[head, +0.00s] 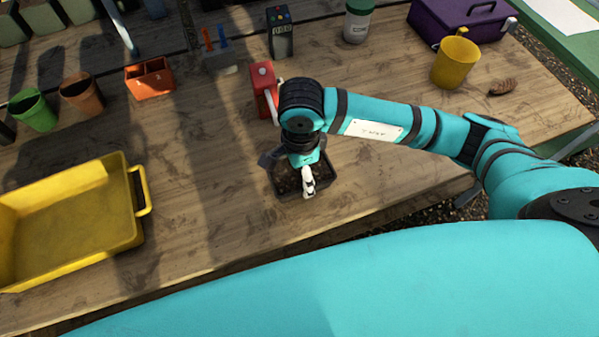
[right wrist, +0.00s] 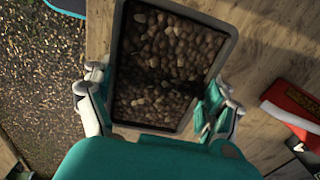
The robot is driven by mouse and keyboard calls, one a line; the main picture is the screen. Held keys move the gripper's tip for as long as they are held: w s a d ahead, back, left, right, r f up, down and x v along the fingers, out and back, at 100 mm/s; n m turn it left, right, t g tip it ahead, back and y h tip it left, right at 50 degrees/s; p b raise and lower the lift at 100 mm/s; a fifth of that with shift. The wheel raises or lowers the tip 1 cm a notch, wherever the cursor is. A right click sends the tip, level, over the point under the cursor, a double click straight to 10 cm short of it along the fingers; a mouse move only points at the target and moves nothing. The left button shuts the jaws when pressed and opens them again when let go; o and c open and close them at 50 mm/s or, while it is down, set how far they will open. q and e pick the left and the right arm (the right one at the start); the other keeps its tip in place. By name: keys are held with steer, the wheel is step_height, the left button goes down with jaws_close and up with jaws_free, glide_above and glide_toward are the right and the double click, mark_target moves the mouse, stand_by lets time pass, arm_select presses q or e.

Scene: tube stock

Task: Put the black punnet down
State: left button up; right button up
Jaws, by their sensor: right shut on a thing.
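The black punnet (head: 289,201) is under my right gripper near the front edge of the wooden table. It is filled with brown pebbles, as the right wrist view shows its rim (right wrist: 229,50) and contents clearly. My right gripper (head: 302,177) is shut on the punnet, with one finger at each side in the right wrist view (right wrist: 157,100). The arm hides part of the punnet in the head view. I cannot tell whether its base touches the table. My left gripper is not in view.
The wooden table (head: 205,170) is clear left of the punnet, up to a yellow tray (head: 125,245). A red object with a white handle (head: 262,76) stands just behind. An orange container (head: 149,79) and a yellow mug (head: 455,63) are farther off. Gravel lies beyond the front edge.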

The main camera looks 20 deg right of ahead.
mark_target(300, 178)
step_height(300, 178, down, 3)
steer(key=shift+r+p, duration=0.2)
steer(key=shift+p, duration=0.35)
steer(key=shift+f, duration=0.4)
steer(key=shift+f, duration=0.1)
steer(key=shift+f, duration=0.15)
steer(key=o, duration=1.2)
steer(key=shift+c, duration=0.2)
